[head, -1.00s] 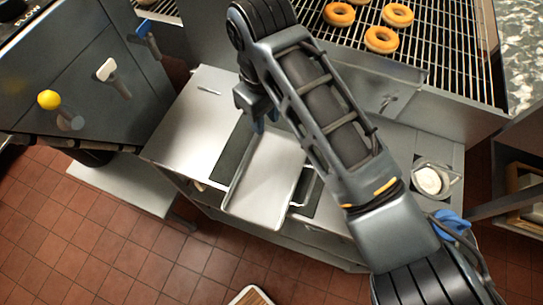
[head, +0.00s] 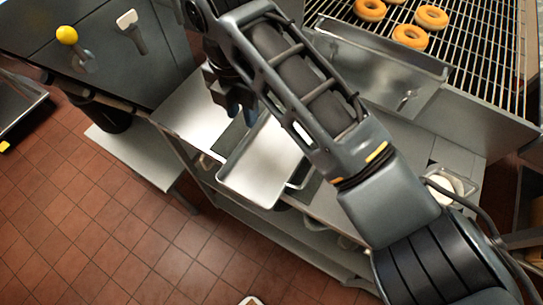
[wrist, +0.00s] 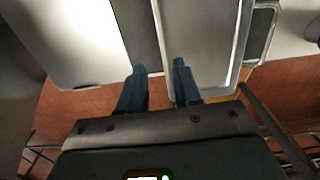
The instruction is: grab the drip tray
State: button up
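The drip tray is a shallow silver rectangular tray (head: 258,172) lying on the metal counter, its near end at the counter's front edge. In the wrist view the tray (wrist: 205,40) fills the upper middle, with a raised rim along its left side. My gripper (head: 240,113) is at the tray's far left end in the head view. In the wrist view its two blue fingers (wrist: 160,70) are apart, on either side of the line of the tray's left rim. I cannot tell whether they touch it. My arm hides part of the tray's far right side.
A metal counter (head: 192,118) surrounds the tray, with a dark slot beside it. A wire rack with ring doughnuts (head: 410,36) stands behind to the right.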

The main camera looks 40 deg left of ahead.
jog(key=shift+s+d+f+p, duration=0.15)
jog(key=shift+f+p, duration=0.15)
jog(key=shift+f, duration=1.45)
jog(key=shift+s+d+f+p, duration=0.1)
jog(key=shift+f+p, duration=0.2)
jog(key=shift+f, duration=1.45)
grip_shut()
jog(key=shift+r, duration=0.1)
